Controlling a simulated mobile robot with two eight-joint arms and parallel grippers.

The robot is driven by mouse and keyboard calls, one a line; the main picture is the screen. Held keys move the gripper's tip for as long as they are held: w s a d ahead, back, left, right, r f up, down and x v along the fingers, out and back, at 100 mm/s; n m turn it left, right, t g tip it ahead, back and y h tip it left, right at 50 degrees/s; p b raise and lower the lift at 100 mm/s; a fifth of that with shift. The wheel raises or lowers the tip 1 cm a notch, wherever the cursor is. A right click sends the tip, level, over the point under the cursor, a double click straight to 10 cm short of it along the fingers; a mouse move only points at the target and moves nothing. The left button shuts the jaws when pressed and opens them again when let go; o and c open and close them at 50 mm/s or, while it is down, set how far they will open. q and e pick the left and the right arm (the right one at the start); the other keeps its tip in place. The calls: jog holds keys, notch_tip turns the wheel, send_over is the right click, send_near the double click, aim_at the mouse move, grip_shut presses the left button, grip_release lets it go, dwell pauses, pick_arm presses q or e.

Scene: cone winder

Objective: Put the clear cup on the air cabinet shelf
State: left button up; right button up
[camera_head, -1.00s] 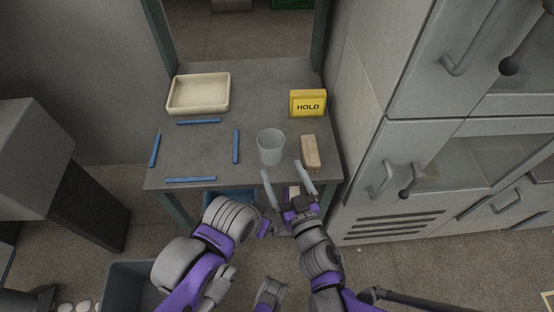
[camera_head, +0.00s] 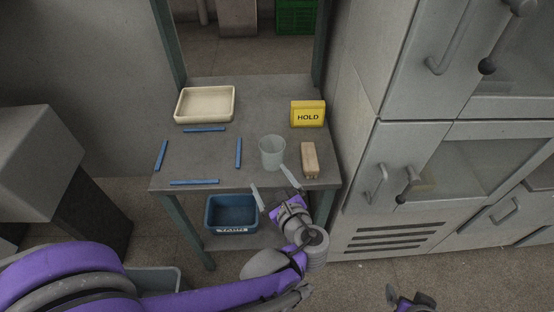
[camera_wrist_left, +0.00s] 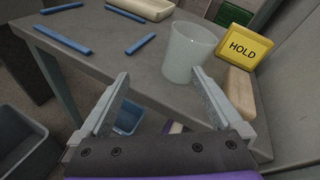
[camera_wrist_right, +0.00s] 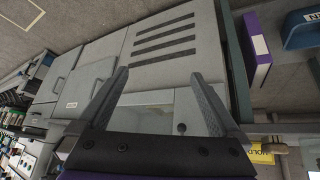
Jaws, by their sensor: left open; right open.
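The clear cup (camera_head: 271,152) stands upright near the front of the grey table (camera_head: 215,160). My left gripper (camera_head: 268,177) is open and empty at the table's front edge, its fingers pointing at the cup. In the left wrist view the cup (camera_wrist_left: 190,52) is just beyond the open fingers (camera_wrist_left: 161,73), apart from or barely short of them. My right gripper (camera_head: 410,300) is at the bottom edge, away from the table; its wrist view shows open, empty fingers (camera_wrist_right: 160,75). A grey cabinet (camera_head: 395,200) with handled, windowed doors stands at right; no shelf is clearly visible.
A tan block (camera_head: 310,160) lies right of the cup, with a yellow HOLD sign (camera_head: 308,114) behind it. A cream tray (camera_head: 205,105) and several blue strips (camera_head: 238,152) are on the table's left. A blue bin (camera_head: 232,213) is below the table.

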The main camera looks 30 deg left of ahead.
aim_at(268, 136)
pick_arm(q)
jog(key=w+r+m+t, duration=0.1)
jog(key=w+r+m+y, duration=0.1)
jog(key=w, duration=0.1)
jog(key=w+r+m+t, duration=0.1)
jog(key=w+m, duration=0.1)
jog(key=shift+a+r+t+y, duration=0.2)
jog(key=shift+a+t+y, duration=0.1)
jog(key=shift+y, duration=0.1)
jog(key=shift+x, duration=2.95)
jog(key=shift+d+f, duration=0.1)
jog(key=shift+f, duration=0.05)
jog(key=c, duration=1.1)
pick_arm(e)
jog(key=s, duration=0.2)
jog(key=s+g, duration=0.1)
jog(key=s+f+g, duration=0.1)
jog(key=s, duration=0.1)
jog(key=shift+s+d+f, duration=0.1)
jog(key=shift+s+d, duration=0.2)
jog(key=shift+d, duration=0.1)
